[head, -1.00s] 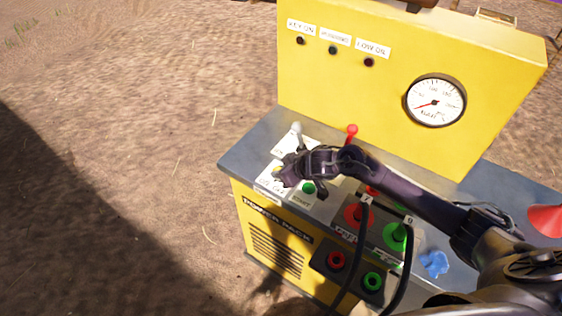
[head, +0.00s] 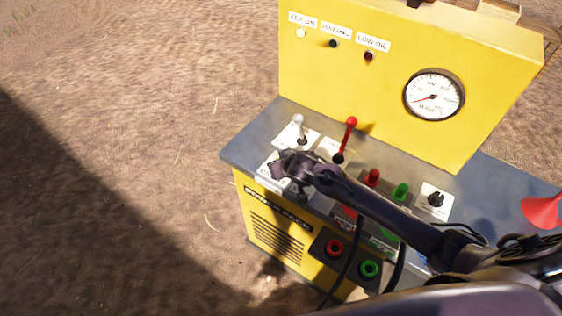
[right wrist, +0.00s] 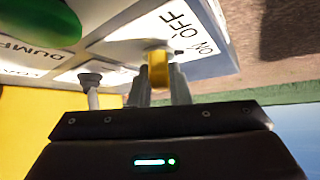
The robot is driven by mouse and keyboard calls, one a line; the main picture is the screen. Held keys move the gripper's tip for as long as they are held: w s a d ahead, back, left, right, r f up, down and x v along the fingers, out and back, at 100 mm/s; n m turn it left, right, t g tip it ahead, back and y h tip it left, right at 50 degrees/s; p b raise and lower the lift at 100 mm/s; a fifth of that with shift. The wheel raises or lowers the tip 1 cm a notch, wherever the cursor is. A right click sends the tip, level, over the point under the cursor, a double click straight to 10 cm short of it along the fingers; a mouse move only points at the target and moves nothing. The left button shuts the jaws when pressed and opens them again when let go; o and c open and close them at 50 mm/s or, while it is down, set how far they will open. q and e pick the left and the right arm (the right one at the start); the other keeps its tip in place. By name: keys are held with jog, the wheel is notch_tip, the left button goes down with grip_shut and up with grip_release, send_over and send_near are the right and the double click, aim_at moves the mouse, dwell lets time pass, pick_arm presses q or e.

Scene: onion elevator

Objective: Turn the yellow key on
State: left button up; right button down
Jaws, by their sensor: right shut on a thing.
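The yellow key (right wrist: 158,68) is between the two fingers of my right gripper (right wrist: 160,88) in the right wrist view, and the gripper is shut on it. The key sits in its switch on a white plate (right wrist: 190,30) marked ON and OFF. In the head view my right gripper (head: 284,168) is over the front left of the console and hides the key. The KEY ON lamp (head: 300,33) on the upright yellow panel (head: 330,80) is lit pale white. My left gripper is not in view.
A white lever (head: 298,123) and a red lever (head: 350,130) stand just behind my right gripper. Red and green couplings and dark hoses lie under my right forearm. A gauge (head: 434,95) is on the panel. Open ground lies left of the console.

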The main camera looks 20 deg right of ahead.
jog(key=shift+w+r, duration=0.1)
jog(key=c, duration=1.4)
grip_release()
jog(key=shift+o, duration=0.2)
jog(key=shift+b+v, duration=0.3)
jog(key=shift+v, duration=3.6)
jog(key=shift+d, duration=0.1)
